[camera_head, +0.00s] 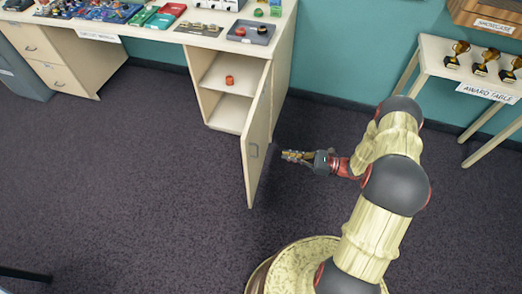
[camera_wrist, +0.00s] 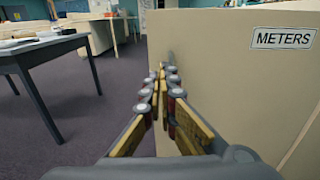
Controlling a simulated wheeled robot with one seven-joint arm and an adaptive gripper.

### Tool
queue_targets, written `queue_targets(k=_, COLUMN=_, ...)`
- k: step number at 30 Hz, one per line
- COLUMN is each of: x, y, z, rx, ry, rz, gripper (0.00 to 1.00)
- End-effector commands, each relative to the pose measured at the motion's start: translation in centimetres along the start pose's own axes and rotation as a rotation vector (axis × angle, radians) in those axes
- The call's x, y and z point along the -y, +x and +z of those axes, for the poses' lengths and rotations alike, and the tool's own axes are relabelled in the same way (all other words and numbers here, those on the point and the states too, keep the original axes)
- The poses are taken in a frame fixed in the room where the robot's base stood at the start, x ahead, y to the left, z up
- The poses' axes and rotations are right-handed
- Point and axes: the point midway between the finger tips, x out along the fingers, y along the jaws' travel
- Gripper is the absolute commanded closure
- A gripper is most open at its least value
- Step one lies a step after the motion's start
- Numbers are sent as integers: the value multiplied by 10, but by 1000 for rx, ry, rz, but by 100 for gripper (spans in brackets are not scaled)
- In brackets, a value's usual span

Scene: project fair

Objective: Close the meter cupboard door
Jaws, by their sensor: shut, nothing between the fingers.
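The meter cupboard door (camera_head: 257,125) stands wide open, swung out from the right side of the cupboard under the desk. In the wrist view the pale door panel (camera_wrist: 225,75) fills the right half, with a METERS label (camera_wrist: 284,38) at its upper right.
The open cupboard shelf (camera_head: 213,82) holds an orange-red item (camera_head: 229,80). A grey tray (camera_head: 252,33) sits on the desk above. An award table (camera_head: 435,60) stands at the right. The carpet (camera_head: 150,180) left of the door is clear. A dark-legged table (camera_wrist: 45,50) shows in the wrist view.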

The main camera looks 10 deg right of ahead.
Motion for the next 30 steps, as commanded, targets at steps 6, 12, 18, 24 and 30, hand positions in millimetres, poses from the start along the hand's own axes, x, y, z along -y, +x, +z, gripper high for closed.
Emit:
queue_targets(k=6, x=-2, y=25, z=0, rx=2, ry=3, rz=9, gripper=100)
queue_targets(k=12, x=-2, y=64, z=0, rx=2, ry=3, rz=9, gripper=100)
queue_targets(k=18, x=-3, y=102, z=-1, rx=1, ry=3, rz=10, gripper=100)
queue_targets(k=24, x=-3, y=128, z=0, rx=1, ry=2, rz=8, gripper=100)
queue_targets(k=30, x=-2, y=139, z=1, rx=1, ry=3, rz=6, gripper=100)
